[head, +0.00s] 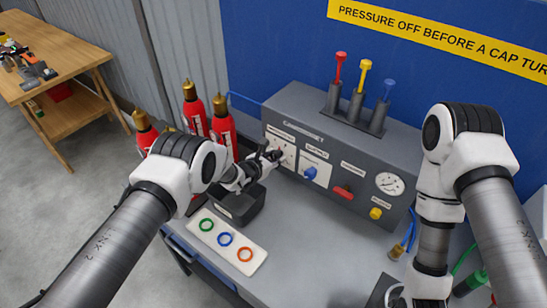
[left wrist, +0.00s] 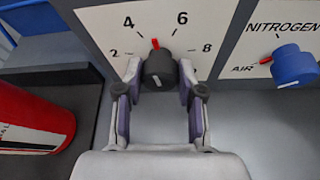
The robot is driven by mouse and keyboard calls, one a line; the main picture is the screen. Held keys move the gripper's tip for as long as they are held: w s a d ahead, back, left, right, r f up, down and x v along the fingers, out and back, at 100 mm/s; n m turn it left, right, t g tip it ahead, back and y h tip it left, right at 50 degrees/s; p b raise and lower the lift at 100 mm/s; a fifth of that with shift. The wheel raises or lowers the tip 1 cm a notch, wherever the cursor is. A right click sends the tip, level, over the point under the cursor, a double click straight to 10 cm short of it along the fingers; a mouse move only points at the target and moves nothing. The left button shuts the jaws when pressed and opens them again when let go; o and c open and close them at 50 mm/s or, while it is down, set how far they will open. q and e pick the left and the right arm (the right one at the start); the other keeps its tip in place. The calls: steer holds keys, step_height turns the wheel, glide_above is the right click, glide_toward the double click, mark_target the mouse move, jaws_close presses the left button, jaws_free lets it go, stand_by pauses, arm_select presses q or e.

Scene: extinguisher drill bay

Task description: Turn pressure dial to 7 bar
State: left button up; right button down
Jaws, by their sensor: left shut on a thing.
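The pressure dial is a dark round knob (left wrist: 159,70) with a red pointer on a white plate marked 2, 4, 6 and 8. In the left wrist view the pointer stands between 4 and 6, slightly left of straight up. The dial's white plate (head: 289,158) is at the left end of the grey panel unit in the head view. My left gripper (head: 272,157) is at the knob, with one finger on each side; it is shut on the knob in the left wrist view (left wrist: 160,85). My right gripper is not visible; its arm runs down the right side.
Right of the dial are a blue knob (head: 310,173), a red handle (head: 343,192), a round gauge (head: 390,183) and a yellow knob (head: 376,213). Red extinguishers (head: 222,122) stand left. A white tray (head: 205,240) with coloured rings lies in front. The middle bench (head: 310,245) is clear.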

arm_select(q)
steer(key=o, duration=1.1)
steer(key=shift+w+d, duration=0.1)
steer(key=shift+o, duration=0.2)
steer(key=shift+w+f, duration=0.1)
steer(key=shift+f, duration=0.05)
steer(key=v, duration=1.2)
steer(key=shift+d, duration=0.1)
